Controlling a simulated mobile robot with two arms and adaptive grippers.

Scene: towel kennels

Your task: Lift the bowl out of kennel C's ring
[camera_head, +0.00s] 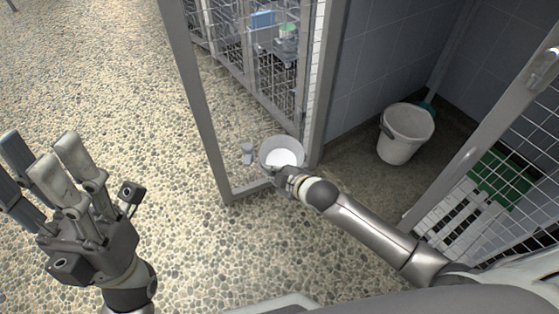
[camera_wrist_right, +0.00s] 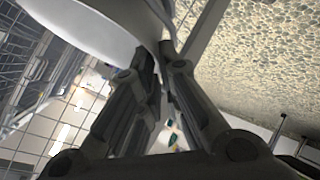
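The bowl (camera_head: 284,152) is round with a white inside and sits low by the kennel's door frame in the head view. Its pale outer side (camera_wrist_right: 85,22) fills the upper left of the right wrist view. My right gripper (camera_head: 279,172) is at the bowl's near rim. In the wrist view its fingers (camera_wrist_right: 158,50) close together at the rim and seem to pinch it. I cannot make out the ring, which the bowl and gripper may hide. My left gripper (camera_head: 45,155) is open and empty, fingers spread, over the pebbled floor.
A grey door frame (camera_head: 205,100) stands left of the bowl, with wire mesh panels (camera_head: 260,90) behind. A small grey object (camera_head: 248,153) is beside the bowl. A white bucket (camera_head: 400,145) stands inside the kennel. A mesh gate (camera_head: 520,150) is on the right.

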